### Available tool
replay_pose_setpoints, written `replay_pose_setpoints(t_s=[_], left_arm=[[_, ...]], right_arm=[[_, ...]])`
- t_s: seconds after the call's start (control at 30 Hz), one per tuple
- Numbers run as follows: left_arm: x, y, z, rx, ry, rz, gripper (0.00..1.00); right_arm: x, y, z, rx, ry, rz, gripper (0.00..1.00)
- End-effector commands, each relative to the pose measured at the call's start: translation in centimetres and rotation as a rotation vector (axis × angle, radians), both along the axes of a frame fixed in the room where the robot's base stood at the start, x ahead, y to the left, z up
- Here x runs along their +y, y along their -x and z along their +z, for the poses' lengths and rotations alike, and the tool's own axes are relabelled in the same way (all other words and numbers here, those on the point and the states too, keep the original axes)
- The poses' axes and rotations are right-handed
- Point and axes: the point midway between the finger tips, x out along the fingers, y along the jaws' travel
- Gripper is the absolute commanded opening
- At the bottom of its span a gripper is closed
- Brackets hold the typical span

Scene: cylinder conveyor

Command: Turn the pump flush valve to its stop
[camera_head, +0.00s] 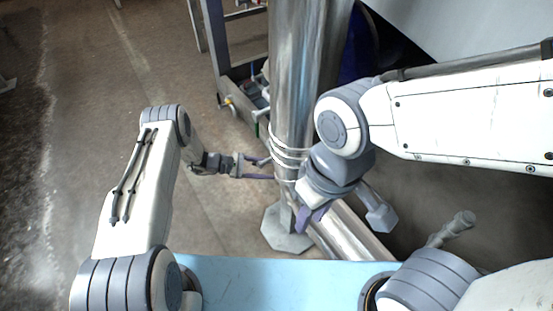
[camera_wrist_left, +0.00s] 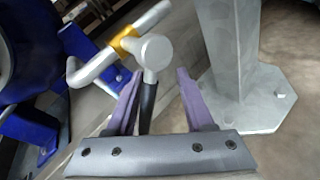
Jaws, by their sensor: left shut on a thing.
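The valve shows in the left wrist view as a grey bar handle with a yellow collar (camera_wrist_left: 124,42), a round grey knob (camera_wrist_left: 152,53) and a dark stem (camera_wrist_left: 147,103) below it. My left gripper (camera_head: 264,168) reaches from the left to the steel pole in the head view. In the left wrist view its purple fingers (camera_wrist_left: 160,95) stand on either side of the dark stem, shut on the valve handle. The valve is not clearly visible in the head view. My right gripper (camera_head: 311,216) points down in front of the pole; its finger gap is unclear.
The tall steel pole (camera_head: 296,75) stands close to both grippers, over a grey foot plate (camera_head: 281,238). A horizontal steel pipe (camera_head: 347,232) runs to the lower right. A light blue surface (camera_head: 280,285) lies in front. The floor at left is clear.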

Motion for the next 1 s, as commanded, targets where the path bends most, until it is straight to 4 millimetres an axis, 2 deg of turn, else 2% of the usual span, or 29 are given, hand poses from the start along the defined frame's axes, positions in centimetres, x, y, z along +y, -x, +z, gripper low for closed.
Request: replay_pose_setpoints(t_s=[0.03,0.33,0.37,0.43,0.9,1.0], left_arm=[[0.2,0.4,-1.0,0.047,0.032,0.004,0.47],[-1.0,2.1,-0.7,0.395,0.284,0.002,0.47],[-0.1,1.9,0.3,0.386,0.28,0.008,0.47],[1.2,1.9,0.5,0.381,0.276,0.009,0.47],[9.7,2.2,0.3,0.376,0.273,0.008,0.47],[9.0,2.1,1.4,0.366,0.197,-0.029,0.47]], right_arm=[[0.0,0.0,-1.4,0.0,0.0,0.0,0.33],[0.0,0.0,-5.5,0.0,0.0,0.0,0.33],[0.0,0.0,-4.2,0.001,0.001,0.0,0.33],[0.0,0.0,-3.5,0.0,0.0,0.0,0.33],[0.0,0.0,-1.8,0.0,0.0,0.0,0.33],[0.0,0.0,-1.9,0.0,0.0,0.0,0.33]])
